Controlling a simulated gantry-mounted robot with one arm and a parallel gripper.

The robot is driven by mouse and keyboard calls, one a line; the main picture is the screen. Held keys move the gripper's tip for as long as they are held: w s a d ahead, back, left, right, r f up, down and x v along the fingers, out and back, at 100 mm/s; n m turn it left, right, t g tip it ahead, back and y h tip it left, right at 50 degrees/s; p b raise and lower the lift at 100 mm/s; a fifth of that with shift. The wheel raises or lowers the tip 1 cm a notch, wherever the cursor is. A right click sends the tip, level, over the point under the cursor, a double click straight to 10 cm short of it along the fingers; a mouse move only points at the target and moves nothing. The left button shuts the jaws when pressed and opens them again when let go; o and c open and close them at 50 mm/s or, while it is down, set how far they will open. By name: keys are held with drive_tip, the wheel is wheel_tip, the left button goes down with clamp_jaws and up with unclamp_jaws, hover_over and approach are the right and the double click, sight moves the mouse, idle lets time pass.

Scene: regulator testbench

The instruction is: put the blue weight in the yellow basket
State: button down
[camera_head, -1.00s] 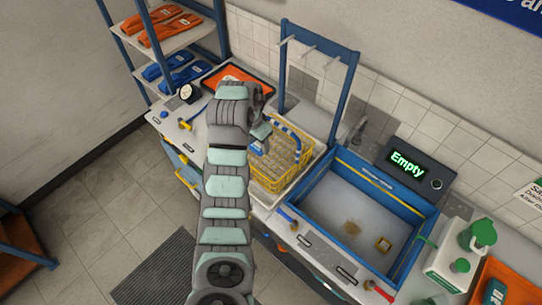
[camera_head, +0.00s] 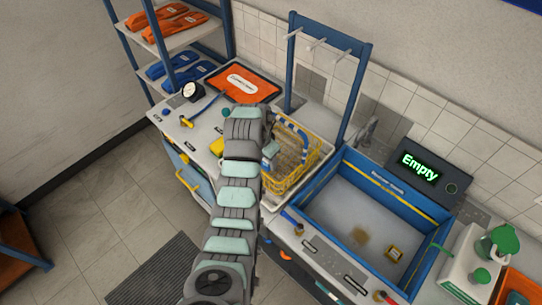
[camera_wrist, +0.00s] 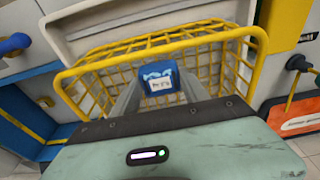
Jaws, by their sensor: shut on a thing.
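The blue weight (camera_wrist: 158,78), with a white label, is between the two grey fingers of my gripper (camera_wrist: 160,88) in the wrist view. The fingers are shut on it. The yellow basket (camera_wrist: 92,58) is a wire basket, and its rim and mesh surround the weight in that view. I cannot tell how deep the weight hangs in it. In the head view the yellow basket (camera_head: 305,172) stands on the counter just right of my wrist. There the weight (camera_head: 270,149) shows as a small blue patch at the basket's left side, partly hidden by my arm.
A blue rack (camera_head: 355,85) stands behind. An orange tray (camera_head: 240,84) and a gauge (camera_head: 190,91) are at the back left. A display (camera_head: 420,168) reads "Empty".

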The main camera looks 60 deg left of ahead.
drive_tip(key=shift+w+a+r+p, duration=0.1)
drive_tip(key=shift+w+a+p, duration=0.15)
drive_tip(key=shift+w, duration=0.35)
drive_tip(key=shift+w+a+r+p, duration=0.1)
drive_tip(key=shift+w+a+p, duration=0.1)
drive_tip(key=shift+w, duration=0.4)
drive_tip(key=shift+w+f+p, duration=0.1)
drive_tip(key=shift+f+p, duration=0.1)
drive_tip(key=shift+p, duration=0.15)
drive_tip(key=shift+f, duration=0.55)
drive_tip(key=shift+f, duration=0.15)
drive_tip(key=c, duration=0.6)
unclamp_jaws()
drive_tip(key=shift+s+d+r+p, duration=0.1)
drive_tip(key=shift+s+r+p, duration=0.2)
drive_tip(key=shift+r, duration=1.75)
drive_tip(key=shift+s+d+r+p, duration=0.1)
drive_tip(key=shift+s+r+p, duration=0.2)
drive_tip(key=shift+r, duration=1.7)
drive_tip(key=shift+s+d+r+p, duration=0.1)
drive_tip(key=shift+s+r+p, duration=0.2)
drive_tip(key=shift+r, duration=1.75)
